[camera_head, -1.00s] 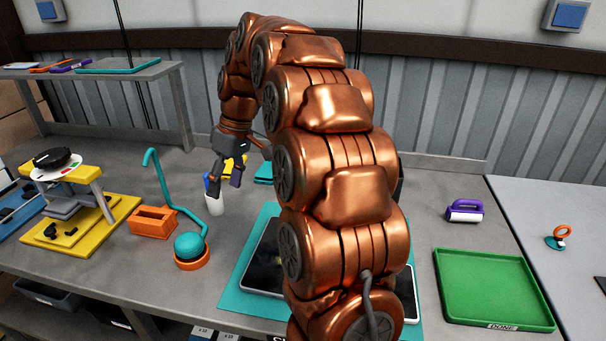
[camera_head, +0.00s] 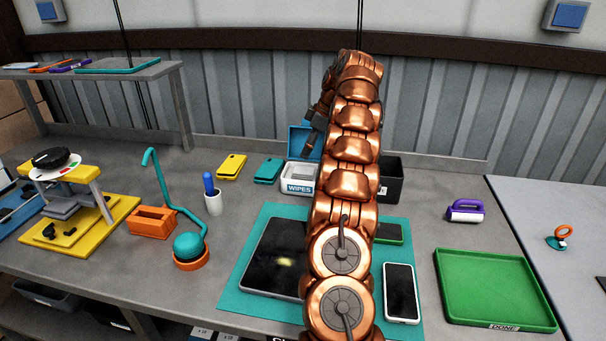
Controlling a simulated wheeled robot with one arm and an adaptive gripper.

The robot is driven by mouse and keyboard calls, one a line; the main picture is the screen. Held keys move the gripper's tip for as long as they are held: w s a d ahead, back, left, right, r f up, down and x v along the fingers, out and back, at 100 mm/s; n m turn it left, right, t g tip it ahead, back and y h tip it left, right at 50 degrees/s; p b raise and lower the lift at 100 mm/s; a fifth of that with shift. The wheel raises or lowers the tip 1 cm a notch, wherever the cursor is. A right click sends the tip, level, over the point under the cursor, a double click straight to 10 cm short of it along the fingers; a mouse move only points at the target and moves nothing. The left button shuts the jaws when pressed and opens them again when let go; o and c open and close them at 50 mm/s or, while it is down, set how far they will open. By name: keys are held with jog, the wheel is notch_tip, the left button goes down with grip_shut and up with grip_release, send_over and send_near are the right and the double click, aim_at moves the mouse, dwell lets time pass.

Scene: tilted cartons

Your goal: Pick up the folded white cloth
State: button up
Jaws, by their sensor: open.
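My gripper (camera_head: 309,143) is at the back of the bench, in front of the raised blue lid and over the wipes box (camera_head: 298,188). It is open, and the arm hides part of it. The wipes box is white, labelled WIPES, with its blue lid (camera_head: 298,139) standing open. I cannot clearly make out a folded white cloth; the inside of the box is pale and its right part is hidden behind my arm.
A teal mat (camera_head: 240,296) holds a dark tablet (camera_head: 272,262) and a phone (camera_head: 400,291). A black bin (camera_head: 391,182) stands right of the box, partly behind my arm. A white cup (camera_head: 213,203), yellow case (camera_head: 231,167) and teal case (camera_head: 267,170) lie left. A green tray (camera_head: 495,288) is right.

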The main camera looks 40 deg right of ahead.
aim_at(303, 170)
jog(key=shift+s+d+f, duration=0.15)
jog(key=shift+d+f, duration=0.05)
jog(key=shift+d, duration=0.25)
jog(key=shift+s+d+f, duration=0.1)
jog(key=shift+d+f, duration=0.1)
jog(key=shift+d, duration=0.25)
jog(key=shift+f, duration=0.15)
jog(key=shift+b+x, duration=0.8)
jog(key=shift+x, duration=0.35)
jog(key=shift+a, duration=0.1)
jog(key=shift+f, duration=0.2)
jog(key=shift+p+x, duration=0.4)
jog(key=shift+x, duration=0.75)
jog(key=shift+p+x, duration=0.3)
jog(key=shift+x, duration=0.95)
jog(key=c, duration=0.8)
